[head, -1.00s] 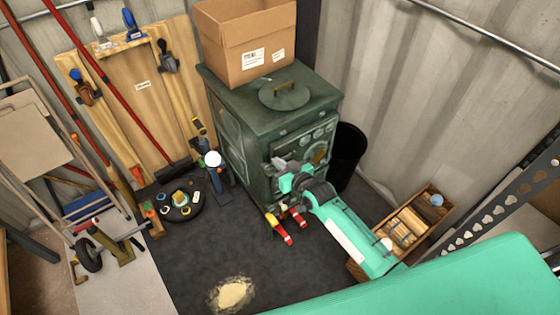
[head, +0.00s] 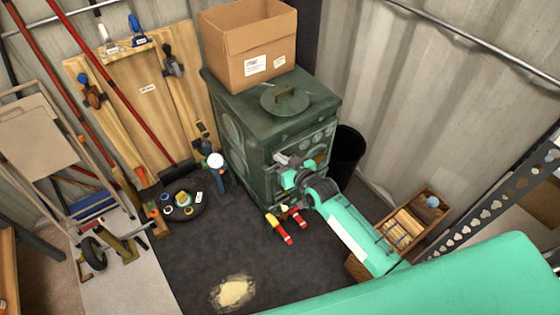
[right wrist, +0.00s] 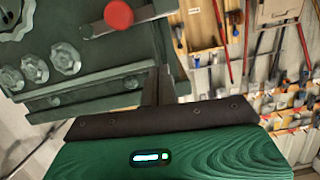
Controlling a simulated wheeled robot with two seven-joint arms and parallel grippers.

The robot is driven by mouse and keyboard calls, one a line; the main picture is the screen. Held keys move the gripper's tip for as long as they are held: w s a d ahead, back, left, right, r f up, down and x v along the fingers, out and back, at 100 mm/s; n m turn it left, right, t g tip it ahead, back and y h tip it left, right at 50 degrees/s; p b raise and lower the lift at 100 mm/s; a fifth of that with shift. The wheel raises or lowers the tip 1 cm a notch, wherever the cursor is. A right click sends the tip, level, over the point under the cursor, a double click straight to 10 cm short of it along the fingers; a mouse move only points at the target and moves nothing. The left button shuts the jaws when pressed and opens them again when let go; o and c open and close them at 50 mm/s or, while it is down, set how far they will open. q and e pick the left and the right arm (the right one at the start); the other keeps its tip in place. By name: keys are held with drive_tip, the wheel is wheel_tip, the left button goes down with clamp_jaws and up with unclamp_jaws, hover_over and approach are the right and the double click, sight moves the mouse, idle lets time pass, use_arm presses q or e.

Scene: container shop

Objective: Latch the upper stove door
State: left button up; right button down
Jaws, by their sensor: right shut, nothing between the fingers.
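The dark green stove (head: 245,150) stands against the back corner, its front facing right and toward me. My right gripper (head: 284,160) is at the upper part of that front, shut and empty. It covers much of the upper door in the head view, so I cannot tell whether the door is fully closed. In the right wrist view, the stove front (right wrist: 50,95) fills the upper left, with several round fittings and a red knob (right wrist: 118,14) on a grey bar. The shut dark fingers (right wrist: 160,84) show below that bar; contact is unclear. My left gripper is out of view.
A cardboard box (head: 250,45) and round lid (head: 285,98) are on the stove top. Red-ended pieces (head: 280,230) are low by its front. A black bin (head: 347,150) and wooden crate (head: 415,220) are at the right. The dark floor in front is mostly clear.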

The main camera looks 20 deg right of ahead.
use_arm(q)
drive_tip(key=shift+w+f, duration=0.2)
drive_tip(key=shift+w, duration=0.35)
use_arm(e)
drive_tip(key=v, duration=0.8)
drive_tip(key=shift+s+f, duration=0.2)
drive_tip(key=shift+s, duration=0.25)
drive_tip(key=shift+d, duration=0.1)
